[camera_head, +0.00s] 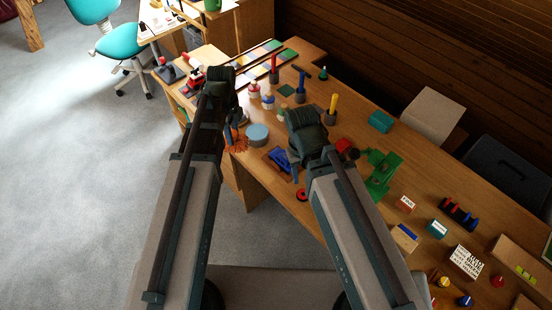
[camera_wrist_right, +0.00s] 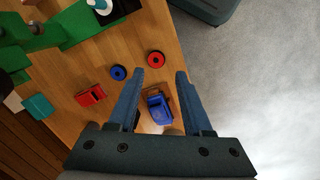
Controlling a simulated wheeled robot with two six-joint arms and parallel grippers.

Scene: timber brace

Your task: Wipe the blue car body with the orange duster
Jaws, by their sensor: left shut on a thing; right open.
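The blue car body (camera_head: 281,157) rests on a small brown base near the front edge of the table. In the right wrist view it (camera_wrist_right: 159,108) shows between my right gripper's fingers, which look apart from it. My right gripper (camera_wrist_right: 166,74) is open; in the head view its fingers (camera_head: 295,172) are beside the car, partly hidden by the wrist. The orange duster (camera_head: 236,147) hangs at the table's front edge, left of the car. My left gripper (camera_head: 235,128) is shut on the duster, its grip partly hidden by the arm.
A light blue round tin (camera_head: 257,134) stands between duster and car. A red ring (camera_head: 302,195) lies near the front edge, and a blue ring (camera_wrist_right: 118,72) shows in the wrist view. A green machine (camera_head: 381,174) stands to the right. Coloured posts and small bottles stand behind.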

